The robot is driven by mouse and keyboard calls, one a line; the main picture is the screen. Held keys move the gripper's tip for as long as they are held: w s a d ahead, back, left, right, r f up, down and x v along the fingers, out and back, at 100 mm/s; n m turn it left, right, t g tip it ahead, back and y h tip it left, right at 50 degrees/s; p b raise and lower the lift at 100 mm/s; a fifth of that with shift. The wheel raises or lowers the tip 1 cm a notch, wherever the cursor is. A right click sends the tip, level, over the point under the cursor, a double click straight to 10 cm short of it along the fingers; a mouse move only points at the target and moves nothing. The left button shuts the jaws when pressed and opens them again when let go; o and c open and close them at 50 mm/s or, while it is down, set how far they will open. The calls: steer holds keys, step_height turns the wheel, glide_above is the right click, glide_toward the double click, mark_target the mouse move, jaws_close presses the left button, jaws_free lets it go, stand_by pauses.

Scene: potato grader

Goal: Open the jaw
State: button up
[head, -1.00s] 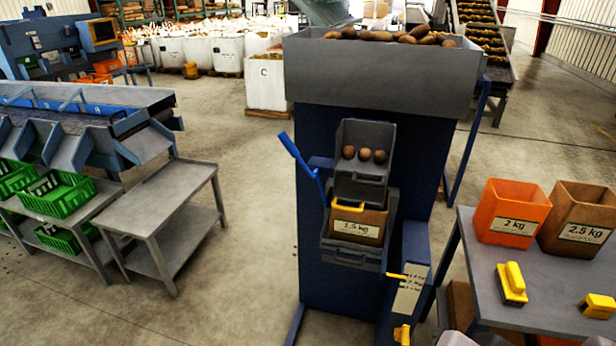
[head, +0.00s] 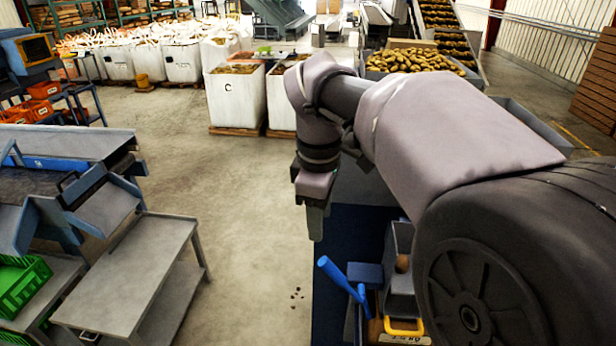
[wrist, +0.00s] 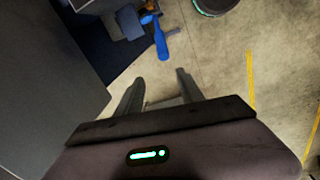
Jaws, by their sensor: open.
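My gripper (head: 315,225) hangs down from my arm in the middle of the head view, above and left of the machine's blue lever (head: 332,270). In the wrist view the two fingers of my gripper (wrist: 158,84) stand well apart, with nothing between them. The blue lever also shows in the wrist view (wrist: 160,38), beyond the fingers and apart from them. The grey chute (head: 400,245) of the blue machine is partly in view with a potato in it. Below it is a box with a yellow handle (head: 404,326). My arm hides much of the machine.
A grey two-level table (head: 130,265) stands at the left, with green crates (head: 22,285) beside it. White bulk bags (head: 237,98) stand at the back. Open concrete floor (head: 240,220) lies between the table and the machine. Several dark bits lie on the floor.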

step_height(320, 180, down, 17)
steer(key=d+b, duration=0.1)
steer(key=b, duration=0.5)
steer(key=shift+w+d+r+b, duration=0.15)
steer(key=shift+d+b, duration=0.25)
steer(key=shift+c, duration=0.5)
jaws_close()
